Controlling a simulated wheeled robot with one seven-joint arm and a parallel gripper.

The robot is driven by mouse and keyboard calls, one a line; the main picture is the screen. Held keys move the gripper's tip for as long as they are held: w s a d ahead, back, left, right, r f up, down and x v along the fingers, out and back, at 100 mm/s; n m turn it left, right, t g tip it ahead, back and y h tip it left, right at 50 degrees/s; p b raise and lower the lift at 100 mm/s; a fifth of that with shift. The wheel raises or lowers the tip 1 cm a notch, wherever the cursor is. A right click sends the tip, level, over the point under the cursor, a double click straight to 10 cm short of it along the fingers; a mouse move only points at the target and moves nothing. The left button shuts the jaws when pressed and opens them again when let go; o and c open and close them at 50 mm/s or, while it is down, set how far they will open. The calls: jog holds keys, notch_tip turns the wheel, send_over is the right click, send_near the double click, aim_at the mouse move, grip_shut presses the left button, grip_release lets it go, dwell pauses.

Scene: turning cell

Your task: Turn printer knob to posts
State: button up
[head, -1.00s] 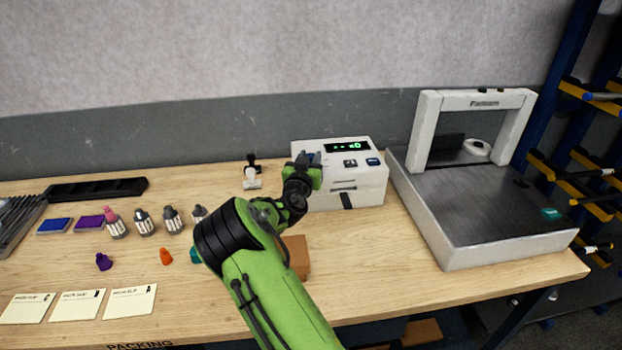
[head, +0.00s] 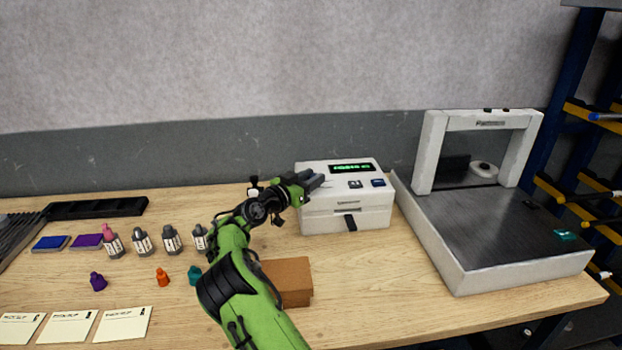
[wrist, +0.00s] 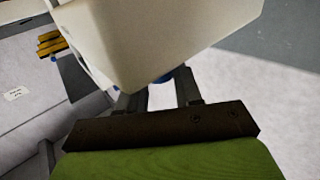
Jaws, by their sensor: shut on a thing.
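The white printer (head: 322,216) stands on the bench, with a lit green display (head: 351,168) on its top. Its lettering is too small to read surely. My gripper (head: 316,182) reaches in from the left over the printer's top left part, its dark fingers shut on the knob, which they hide in the head view. In the wrist view my gripper (wrist: 162,92) has a finger on either side of a small blue piece, the knob (wrist: 163,77). The printer's pale body (wrist: 160,35) hides most of it there. I cannot tell which mark the knob points at.
Two buttons sit on the printer's top right. A cardboard box (head: 288,280) lies in front of the printer, beside my arm. A white-framed scanner-like unit (head: 452,285) stands to the right.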

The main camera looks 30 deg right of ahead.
jog(key=o, duration=1)
jog(key=shift+o, duration=0.2)
jog(key=shift+a, duration=0.1)
jog(key=v, duration=1.5)
jog(key=shift+s+a, duration=0.2)
jog(key=shift+a, duration=0.05)
jog(key=shift+d, duration=0.1)
